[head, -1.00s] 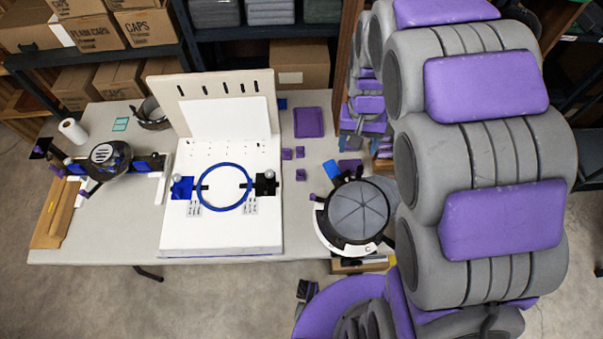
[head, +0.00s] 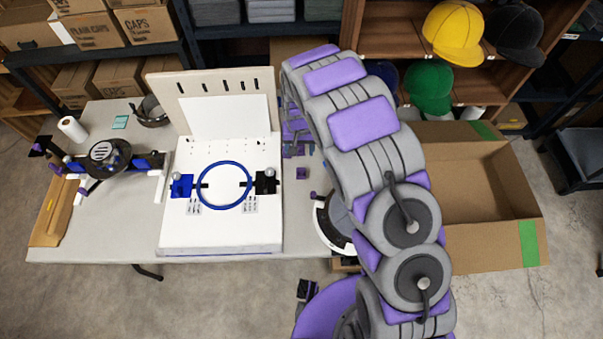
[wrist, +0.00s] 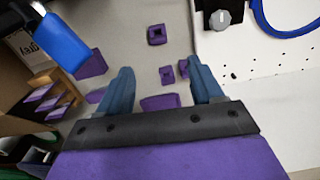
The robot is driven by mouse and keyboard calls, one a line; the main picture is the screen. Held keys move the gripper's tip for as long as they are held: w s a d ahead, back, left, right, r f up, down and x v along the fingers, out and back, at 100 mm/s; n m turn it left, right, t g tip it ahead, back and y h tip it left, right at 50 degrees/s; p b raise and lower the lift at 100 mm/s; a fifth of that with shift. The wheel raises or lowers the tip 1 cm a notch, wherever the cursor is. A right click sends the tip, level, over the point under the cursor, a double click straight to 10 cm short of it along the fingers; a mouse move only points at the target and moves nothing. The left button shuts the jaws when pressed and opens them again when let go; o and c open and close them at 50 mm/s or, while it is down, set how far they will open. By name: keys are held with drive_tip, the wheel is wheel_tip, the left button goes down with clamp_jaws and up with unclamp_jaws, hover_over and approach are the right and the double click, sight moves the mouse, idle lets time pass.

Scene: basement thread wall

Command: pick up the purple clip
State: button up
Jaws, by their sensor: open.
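Several small purple pieces lie on the table; I cannot tell for certain which is the purple clip. In the wrist view a square purple piece with a hole (wrist: 156,34) lies beyond my gripper (wrist: 161,78). Two smaller purple pieces, one on the left (wrist: 167,75) and one on the right (wrist: 184,69), lie near the right finger. The square piece also shows in the head view (head: 302,173), right of the white board. My gripper is open, its blue-grey fingers wide apart with nothing held. My arm hides much of the gripper in the head view.
A flat purple piece (wrist: 160,102) shows between the fingers, and a blue object (wrist: 62,42) is at the upper left. The white board (head: 220,232) with a blue ring (head: 199,197) stands left of the pieces. An open cardboard box (head: 490,185) is at the right.

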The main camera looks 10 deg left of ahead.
drive_tip(key=b, duration=0.2)
approach(301, 169)
drive_tip(key=f, duration=0.5)
drive_tip(key=shift+s+a+f, duration=0.25)
drive_tip(key=shift+a, duration=0.1)
drive_tip(key=shift+d+f, duration=0.2)
drive_tip(key=shift+f, duration=0.15)
wheel_tip(301, 169, down, 5)
drive_tip(key=shift+w+d+r+b, duration=0.1)
drive_tip(key=shift+w+r+b, duration=0.05)
drive_tip(key=shift+b, duration=0.65)
drive_tip(key=shift+r, duration=0.1)
drive_tip(key=c, duration=1.1)
wheel_tip(301, 169, up, 10)
drive_tip(key=shift+p, duration=1.2)
